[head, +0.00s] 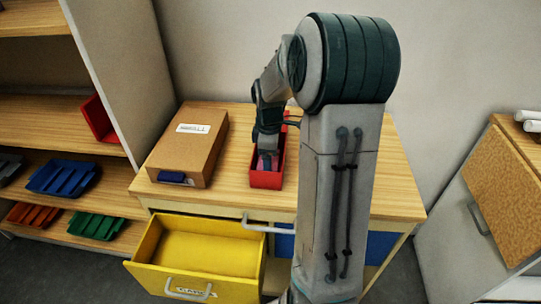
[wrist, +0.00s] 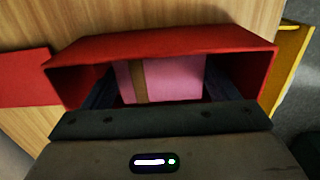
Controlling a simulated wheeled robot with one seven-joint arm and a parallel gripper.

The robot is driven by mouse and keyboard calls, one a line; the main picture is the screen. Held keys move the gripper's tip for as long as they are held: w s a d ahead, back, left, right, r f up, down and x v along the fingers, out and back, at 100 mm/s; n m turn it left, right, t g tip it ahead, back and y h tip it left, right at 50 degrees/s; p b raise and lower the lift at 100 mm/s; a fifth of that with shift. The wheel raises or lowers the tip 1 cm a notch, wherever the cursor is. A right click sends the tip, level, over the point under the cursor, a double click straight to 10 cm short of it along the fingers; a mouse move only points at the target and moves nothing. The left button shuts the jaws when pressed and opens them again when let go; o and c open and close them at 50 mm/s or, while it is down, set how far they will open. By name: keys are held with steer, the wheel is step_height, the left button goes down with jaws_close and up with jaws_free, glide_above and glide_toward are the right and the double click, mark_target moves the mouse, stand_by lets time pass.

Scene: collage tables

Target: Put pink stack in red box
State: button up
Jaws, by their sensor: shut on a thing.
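The red box (head: 267,179) stands on the wooden table, partly hidden behind my arm in the head view. In the wrist view the red box (wrist: 165,43) surrounds my fingers. The pink stack (wrist: 180,77), with a brown band around it, is between my fingers inside the box opening. My gripper (wrist: 150,88) is shut on the pink stack. Whether the stack touches the box floor cannot be told.
A brown labelled box (head: 190,143) lies on the table to the left, with a blue piece at its front. A yellow drawer (head: 205,258) stands open below the table edge. Shelves with blue, orange and green trays (head: 97,226) are at the left. The tabletop right of my arm is clear.

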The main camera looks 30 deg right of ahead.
steer(key=o, duration=0.9)
steer(key=shift+r, duration=0.1)
step_height(320, 180, up, 14)
steer(key=shift+f+p, duration=0.15)
steer(key=shift+p, duration=0.25)
steer(key=s+a+m+t, duration=0.1)
steer(key=s+a+m, duration=0.2)
steer(key=s, duration=0.3)
steer(key=s+a+f+m+t+p, duration=0.1)
steer(key=s+a+m, duration=0.3)
steer(key=s+a, duration=0.2)
steer(key=s+a+f+m, duration=0.1)
steer(key=s+a+m, duration=0.3)
steer(key=s, duration=0.2)
steer(key=shift+s+a+f+t+p, duration=0.1)
steer(key=shift+s+a+t+p, duration=0.2)
steer(key=shift+a+t, duration=0.1)
